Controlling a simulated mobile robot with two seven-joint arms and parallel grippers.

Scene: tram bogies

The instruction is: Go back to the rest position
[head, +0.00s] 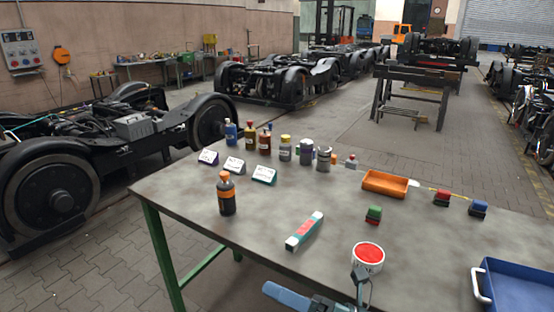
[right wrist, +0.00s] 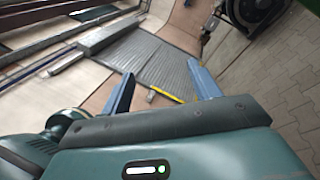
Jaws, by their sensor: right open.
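My right gripper (head: 316,287) shows at the bottom edge of the head view, cut off by the frame. It is at the near side of the grey table (head: 170,195), just in front of a round tin with a red top (head: 368,257). Whether it touches the tin I cannot tell. In the right wrist view the two blue fingers (right wrist: 162,85) stand wide apart with nothing held between them. My left gripper is in neither view.
A dark bottle (head: 226,196), a teal-and-white box (head: 304,231), an orange tray (head: 386,184) and a blue tray (head: 515,288) are on the table. Several small bottles and tins stand along its far edge. Wheeled bogies (head: 60,195) stand left and behind.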

